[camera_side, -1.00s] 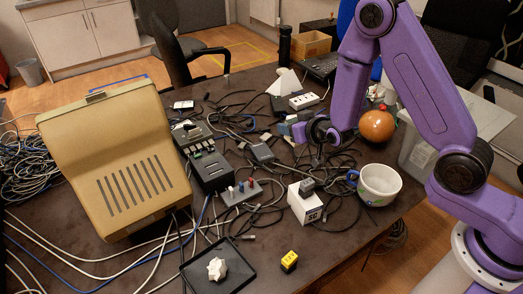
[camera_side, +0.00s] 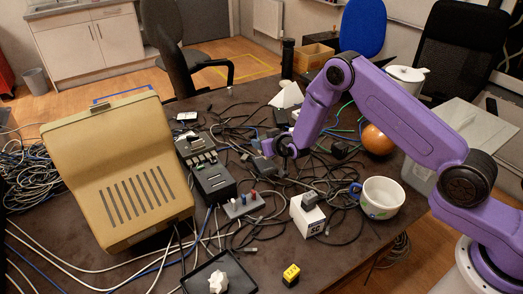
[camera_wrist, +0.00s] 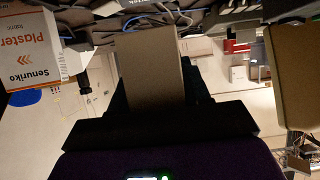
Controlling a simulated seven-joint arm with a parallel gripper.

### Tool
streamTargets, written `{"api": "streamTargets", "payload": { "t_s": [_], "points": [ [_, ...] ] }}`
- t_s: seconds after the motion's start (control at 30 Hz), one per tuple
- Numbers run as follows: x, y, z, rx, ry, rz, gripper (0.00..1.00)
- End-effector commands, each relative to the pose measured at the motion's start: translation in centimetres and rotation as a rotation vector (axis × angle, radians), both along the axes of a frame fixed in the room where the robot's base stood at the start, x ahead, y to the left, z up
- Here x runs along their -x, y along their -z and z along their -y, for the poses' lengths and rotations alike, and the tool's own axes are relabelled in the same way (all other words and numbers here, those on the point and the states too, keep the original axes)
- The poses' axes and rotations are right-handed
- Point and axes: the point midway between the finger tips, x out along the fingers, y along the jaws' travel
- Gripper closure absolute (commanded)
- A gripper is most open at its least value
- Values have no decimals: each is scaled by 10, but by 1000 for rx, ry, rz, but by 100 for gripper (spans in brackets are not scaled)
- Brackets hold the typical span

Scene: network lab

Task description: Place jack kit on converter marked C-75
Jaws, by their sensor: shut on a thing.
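My gripper (camera_side: 285,150) hangs above the cable-strewn middle of the table in the side view, where its fingers are small and dark. In the wrist view my gripper (camera_wrist: 150,105) is shut on a plain grey-brown block (camera_wrist: 150,65), which I take to be the jack kit. In the side view the held block is hard to make out. No marking C-75 can be read. Small units near my gripper include a white box with black lettering (camera_side: 306,220), which has a dark piece on top, and a yellow block (camera_side: 291,274) with dark marks.
A large beige case (camera_side: 120,170) stands left beside dark devices (camera_side: 213,181). A white mug (camera_side: 381,199) and an orange ball (camera_side: 376,140) are on the right. A black tray (camera_side: 240,280) lies in front. A Plaster carton (camera_wrist: 30,50) shows in the wrist view. Cables cover much of the table.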

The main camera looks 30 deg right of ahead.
Motion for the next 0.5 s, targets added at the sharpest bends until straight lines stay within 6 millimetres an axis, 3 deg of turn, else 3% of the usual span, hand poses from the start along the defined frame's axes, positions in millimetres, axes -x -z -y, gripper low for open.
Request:
{"api": "streamTargets", "payload": {
  "t_s": [0.27,0.5],
  "points": [
    [-11,13,-2,-1,0,0,100],
    [-12,41,-2,0,0,0,100]
  ]
}}
